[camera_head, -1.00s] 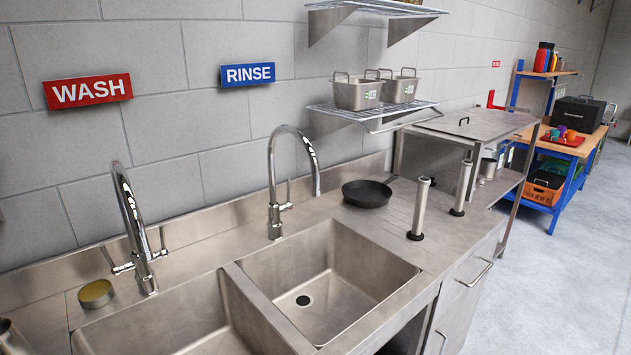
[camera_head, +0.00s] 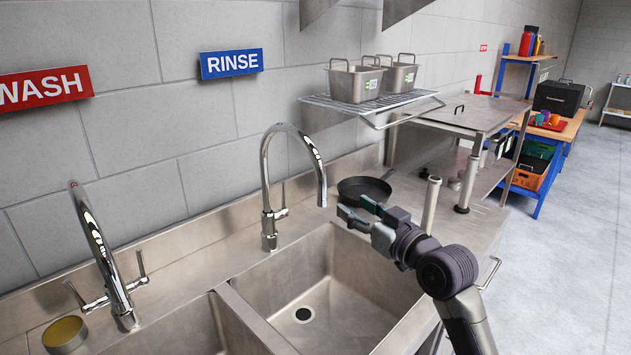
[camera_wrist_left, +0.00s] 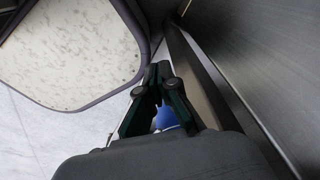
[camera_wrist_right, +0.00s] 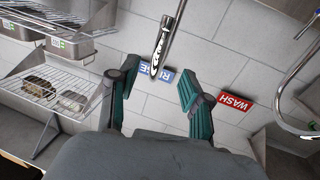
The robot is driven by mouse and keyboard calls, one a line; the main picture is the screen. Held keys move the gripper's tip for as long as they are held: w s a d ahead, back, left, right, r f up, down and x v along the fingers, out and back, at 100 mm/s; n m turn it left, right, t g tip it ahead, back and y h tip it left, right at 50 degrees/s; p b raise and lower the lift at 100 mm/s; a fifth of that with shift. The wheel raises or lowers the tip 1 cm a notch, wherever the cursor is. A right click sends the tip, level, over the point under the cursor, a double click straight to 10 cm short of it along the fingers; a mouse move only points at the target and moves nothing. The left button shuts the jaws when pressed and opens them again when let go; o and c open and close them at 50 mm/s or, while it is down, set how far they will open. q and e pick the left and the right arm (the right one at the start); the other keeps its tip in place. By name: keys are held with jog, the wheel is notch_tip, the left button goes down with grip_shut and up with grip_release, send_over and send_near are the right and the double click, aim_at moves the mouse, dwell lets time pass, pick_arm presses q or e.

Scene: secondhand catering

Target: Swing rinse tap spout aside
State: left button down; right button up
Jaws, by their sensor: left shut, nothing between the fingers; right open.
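The rinse tap (camera_head: 268,190) is a chrome gooseneck behind the right-hand sink basin, under the blue RINSE sign. Its spout end (camera_head: 321,190) hangs over the basin, toward the right. My right gripper (camera_head: 356,209) is open and empty, just right of the spout end and apart from it. In the right wrist view the spout (camera_wrist_right: 166,45) shows upright beyond the gap between the open fingers (camera_wrist_right: 158,75). My left gripper (camera_wrist_left: 160,70) is shut and empty in the left wrist view, away from the tap; it does not show in the head view.
The wash tap (camera_head: 103,255) stands left. A black pan (camera_head: 364,188) and a steel upright post (camera_head: 431,205) sit right of the basin. A wall shelf (camera_head: 385,100) with steel pans hangs above. The rinse basin (camera_head: 345,310) is empty.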

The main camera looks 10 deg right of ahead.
aim_at(324, 187)
jog(key=p+x, duration=0.2)
jog(key=x, duration=0.6)
jog(key=shift+w+a+r, duration=0.1)
jog(key=shift+w+a, duration=0.15)
jog(key=shift+w, duration=0.05)
jog(key=shift+p+x, duration=0.35)
jog(key=shift+x, duration=0.7)
jog(key=shift+w+a, duration=0.1)
jog(key=shift+w, duration=0.25)
jog(key=shift+w+a, duration=0.15)
jog(key=shift+w, duration=0.2)
jog(key=shift+c, duration=0.2)
pick_arm(q)
jog(key=s+r, duration=0.3)
jog(key=shift+d, duration=0.4)
pick_arm(e)
grip_shut()
pick_arm(q)
jog(key=shift+w, duration=0.1)
